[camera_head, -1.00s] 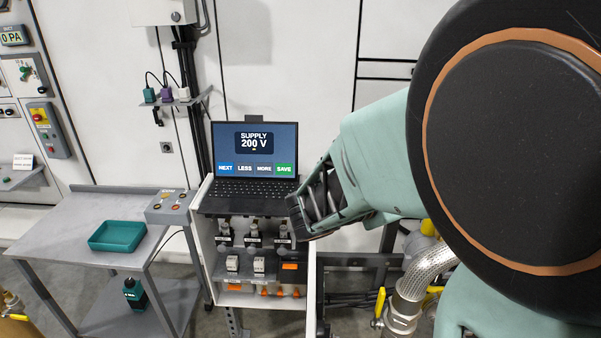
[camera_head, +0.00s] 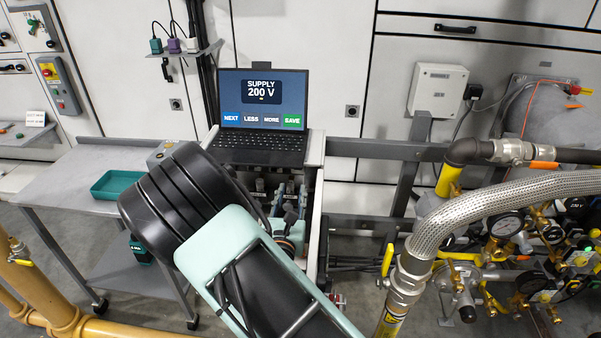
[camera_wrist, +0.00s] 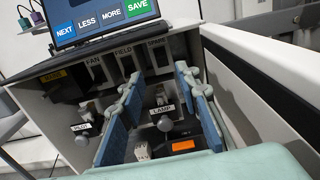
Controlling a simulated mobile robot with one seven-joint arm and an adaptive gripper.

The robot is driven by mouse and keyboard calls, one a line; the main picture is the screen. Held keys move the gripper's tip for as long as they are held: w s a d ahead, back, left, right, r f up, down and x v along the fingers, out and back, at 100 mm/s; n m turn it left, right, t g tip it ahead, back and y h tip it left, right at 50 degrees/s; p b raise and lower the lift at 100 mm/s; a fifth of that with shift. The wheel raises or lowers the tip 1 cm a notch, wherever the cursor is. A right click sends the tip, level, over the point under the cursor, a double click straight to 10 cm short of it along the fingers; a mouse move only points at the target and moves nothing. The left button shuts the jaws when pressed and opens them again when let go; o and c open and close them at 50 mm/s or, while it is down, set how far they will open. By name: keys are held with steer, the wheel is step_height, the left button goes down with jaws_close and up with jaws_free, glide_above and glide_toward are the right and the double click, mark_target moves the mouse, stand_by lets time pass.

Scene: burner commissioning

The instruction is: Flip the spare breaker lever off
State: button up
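The spare breaker (camera_wrist: 159,56) is a dark upright slot under the SPARE label, at the right of the row in the wrist view. Its lever position is too dark and small to tell. The field breaker (camera_wrist: 128,64) and fan breaker (camera_wrist: 97,70) sit left of it. My gripper (camera_wrist: 162,82) is open, its two blue-padded fingers apart and pointing into the cabinet. The fingertips appear just below the breaker row, with nothing visible held between them. In the head view, my arm hides most of the cabinet front; part of my gripper (camera_head: 290,228) shows beside it.
A laptop (camera_head: 262,112) reading SUPPLY 200 V sits on top of the cabinet. Toggles labelled LAMP (camera_wrist: 161,111) and PILOT (camera_wrist: 81,127) are below the breakers. A white panel (camera_wrist: 262,85) stands close right of my gripper. A teal tray (camera_head: 116,184) lies on the left bench.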

steer(key=w+b, duration=0.2)
steer(key=w, duration=0.8)
steer(key=shift+w+d+f, duration=0.1)
steer(key=shift+w+d, duration=0.05)
steer(key=shift+w, duration=0.25)
jaws_close()
